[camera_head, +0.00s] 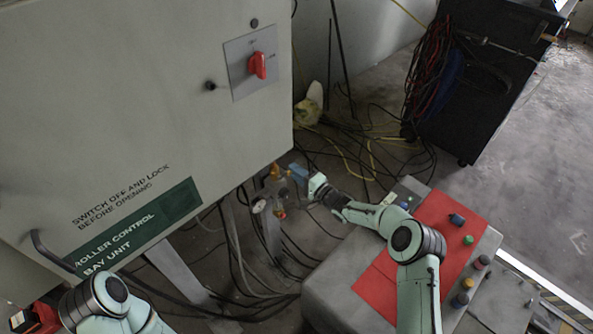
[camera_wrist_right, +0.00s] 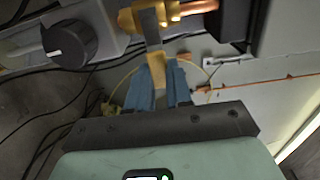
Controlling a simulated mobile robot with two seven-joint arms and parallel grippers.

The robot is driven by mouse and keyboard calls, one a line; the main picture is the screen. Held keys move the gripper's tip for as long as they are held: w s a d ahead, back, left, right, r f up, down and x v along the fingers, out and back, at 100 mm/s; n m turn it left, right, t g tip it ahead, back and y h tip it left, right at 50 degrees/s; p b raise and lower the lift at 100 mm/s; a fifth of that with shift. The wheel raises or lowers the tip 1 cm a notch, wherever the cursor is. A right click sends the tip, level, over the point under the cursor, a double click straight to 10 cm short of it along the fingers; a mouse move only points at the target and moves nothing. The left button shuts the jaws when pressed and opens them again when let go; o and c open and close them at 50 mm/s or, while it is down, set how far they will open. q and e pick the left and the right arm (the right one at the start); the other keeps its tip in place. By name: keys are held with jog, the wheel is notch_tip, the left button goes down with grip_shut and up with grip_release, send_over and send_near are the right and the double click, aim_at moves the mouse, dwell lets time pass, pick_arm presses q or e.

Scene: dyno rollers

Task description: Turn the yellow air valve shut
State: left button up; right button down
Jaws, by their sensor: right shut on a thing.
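The air valve shows in the right wrist view as a brass body (camera_wrist_right: 128,19) with a grey lever that ends in a yellow grip (camera_wrist_right: 158,72). In the head view the brass valve (camera_head: 276,172) is small, just below the cabinet's lower right corner. My right gripper (camera_wrist_right: 160,76) has its two blue fingers on either side of the yellow grip and is shut on it; in the head view the gripper (camera_head: 298,173) is right of the valve. The fingers partly hide the grip. My left arm enters at the lower left, but its gripper is out of frame.
A grey cabinet (camera_head: 130,100) with a red rotary switch (camera_head: 257,65) fills the left. A control desk (camera_head: 340,290) with a red panel and buttons stands under my right arm. Loose cables (camera_head: 240,270) hang below the cabinet. A black cart (camera_head: 490,80) stands at the back right.

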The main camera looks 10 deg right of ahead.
jog(key=shift+a+f, duration=0.1)
jog(key=shift+f, duration=0.05)
jog(key=c, duration=1)
grip_release()
pick_arm(q)
jog(key=shift+s+f+b, duration=0.35)
jog(key=shift+f+b, duration=0.4)
jog(key=shift+f, duration=0.1)
pick_arm(e)
jog(key=v, duration=1.3)
jog(key=shift+s, duration=0.25)
pick_arm(q)
jog(key=shift+s, duration=0.1)
